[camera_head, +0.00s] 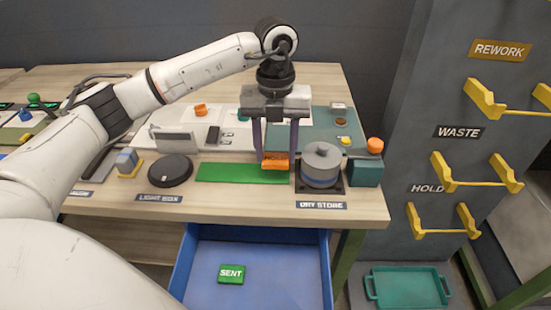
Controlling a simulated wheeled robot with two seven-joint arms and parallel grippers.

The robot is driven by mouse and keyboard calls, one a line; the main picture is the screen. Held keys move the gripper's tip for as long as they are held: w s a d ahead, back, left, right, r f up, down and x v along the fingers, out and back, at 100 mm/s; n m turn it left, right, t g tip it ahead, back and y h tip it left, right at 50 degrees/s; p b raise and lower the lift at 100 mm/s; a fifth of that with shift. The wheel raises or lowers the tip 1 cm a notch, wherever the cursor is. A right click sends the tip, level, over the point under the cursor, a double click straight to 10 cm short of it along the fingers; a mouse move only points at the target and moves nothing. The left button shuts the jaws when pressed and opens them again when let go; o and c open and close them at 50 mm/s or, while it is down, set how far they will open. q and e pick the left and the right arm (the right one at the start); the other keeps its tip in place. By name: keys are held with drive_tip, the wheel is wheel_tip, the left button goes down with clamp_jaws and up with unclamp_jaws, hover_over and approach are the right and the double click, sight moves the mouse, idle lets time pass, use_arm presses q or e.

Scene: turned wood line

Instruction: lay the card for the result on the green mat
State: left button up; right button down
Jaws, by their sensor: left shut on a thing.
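The green mat (238,173) is a flat strip near the front of the wooden bench. My left gripper (276,156) points down over the mat's right end, with its fingers shut on a small orange card (276,164). The card is at or just above the mat; I cannot tell whether it touches. No wording on it can be read. A green card marked SENT (231,273) lies in the open blue drawer below the bench. My right gripper is not in view.
A grey lidded dry store pot (321,165) stands close right of the gripper, beside a teal box (365,172) with an orange knob. A black round light box disc (171,170) is left of the mat. A rack with yellow holders (478,172) stands at right.

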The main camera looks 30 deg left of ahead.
sight(275, 156)
use_arm(q)
drive_tip(key=shift+f, duration=1.5)
drive_tip(key=shift+f, duration=0.1)
drive_tip(key=o, duration=0.7)
drive_tip(key=shift+o, duration=0.2)
wheel_tip(275, 156, up, 12)
